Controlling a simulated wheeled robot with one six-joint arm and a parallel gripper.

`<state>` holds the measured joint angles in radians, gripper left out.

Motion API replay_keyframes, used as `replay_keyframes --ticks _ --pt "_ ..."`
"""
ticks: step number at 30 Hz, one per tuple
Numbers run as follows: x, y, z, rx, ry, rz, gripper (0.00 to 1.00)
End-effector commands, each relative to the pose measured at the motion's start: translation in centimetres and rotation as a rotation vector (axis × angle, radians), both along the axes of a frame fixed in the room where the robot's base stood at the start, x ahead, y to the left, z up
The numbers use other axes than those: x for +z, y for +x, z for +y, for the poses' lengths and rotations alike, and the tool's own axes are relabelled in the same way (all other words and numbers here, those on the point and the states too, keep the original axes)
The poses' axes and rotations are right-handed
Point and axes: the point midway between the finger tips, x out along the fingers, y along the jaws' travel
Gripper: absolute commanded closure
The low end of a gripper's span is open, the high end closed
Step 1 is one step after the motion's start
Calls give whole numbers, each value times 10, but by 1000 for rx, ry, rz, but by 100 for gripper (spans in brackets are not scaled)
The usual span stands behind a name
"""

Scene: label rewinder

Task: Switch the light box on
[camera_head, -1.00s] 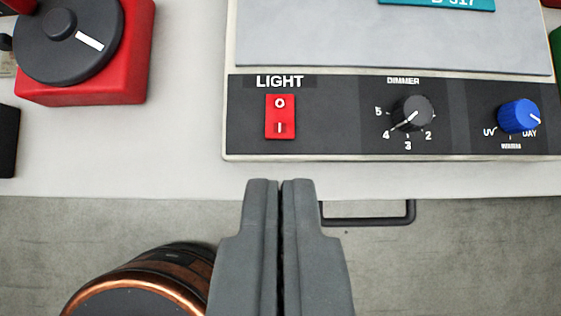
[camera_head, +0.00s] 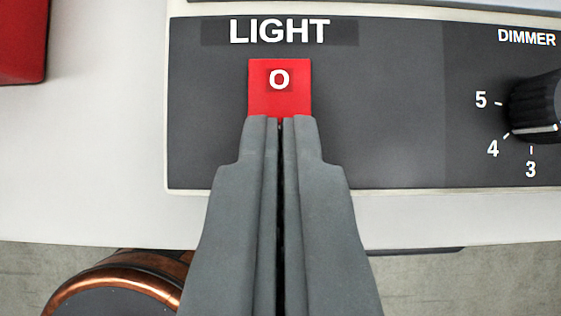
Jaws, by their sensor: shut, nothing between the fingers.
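The light box (camera_head: 400,110) has a dark front panel with a white rim. Its red rocker switch (camera_head: 280,92) sits under the word LIGHT, with the "O" half showing. The lower "I" half is hidden behind my fingertips. My gripper (camera_head: 280,120) is shut and empty, pointing up the picture with its tips over the lower part of the switch. I cannot tell whether the tips touch it, or which way the rocker is tilted.
A black dimmer knob (camera_head: 537,108) stands right of the switch, with its pointer near 4. A red block (camera_head: 22,42) is at the upper left. A copper-rimmed round part (camera_head: 120,285) lies below the pale table edge (camera_head: 90,215). The panel between switch and knob is clear.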

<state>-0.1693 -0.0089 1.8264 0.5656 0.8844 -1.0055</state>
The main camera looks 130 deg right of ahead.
Motion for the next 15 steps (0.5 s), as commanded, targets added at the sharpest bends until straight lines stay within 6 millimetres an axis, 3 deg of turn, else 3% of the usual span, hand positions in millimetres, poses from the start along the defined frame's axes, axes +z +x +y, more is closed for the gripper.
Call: replay_keyframes --ticks 15 --pt "-7 -1 -2 0 0 0 100"
